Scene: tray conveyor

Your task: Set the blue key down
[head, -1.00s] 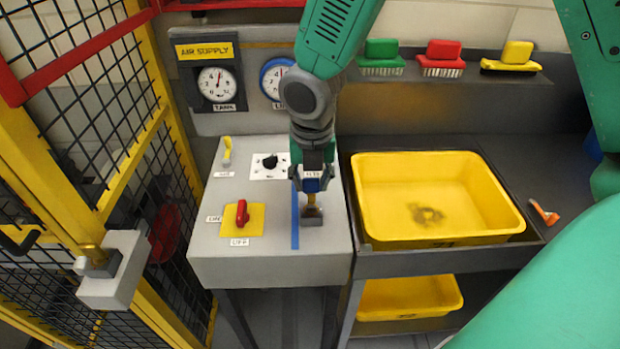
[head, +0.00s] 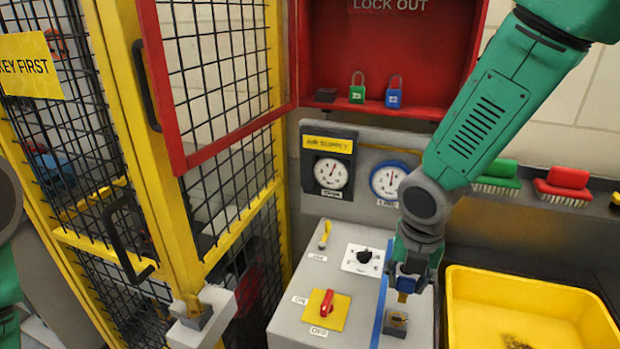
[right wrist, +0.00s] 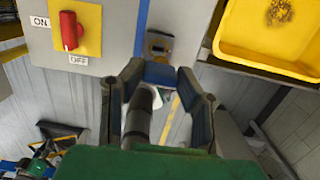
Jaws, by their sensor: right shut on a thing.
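The blue key (head: 408,283) has a blue head and a brass shank. My right gripper (head: 411,271) is shut on its head, with the shank pointing down. The key is over the grey lock block (head: 396,322) on the panel top, and a small gap seems to show between shank and block. In the right wrist view the blue head (right wrist: 160,74) sits between the fingertips, with the lock block (right wrist: 158,44) just beyond. A blue strip (head: 379,312) runs left of the block. Only parts of my left arm show at the left edge; its gripper is not visible.
A red switch (head: 326,302) on a yellow plate and a black knob (head: 364,256) share the panel (head: 345,285). A yellow bin (head: 525,290) stands right. The fence gate, with another lock box (head: 205,318), is left. A red lockout cabinet (head: 390,50) holds padlocks.

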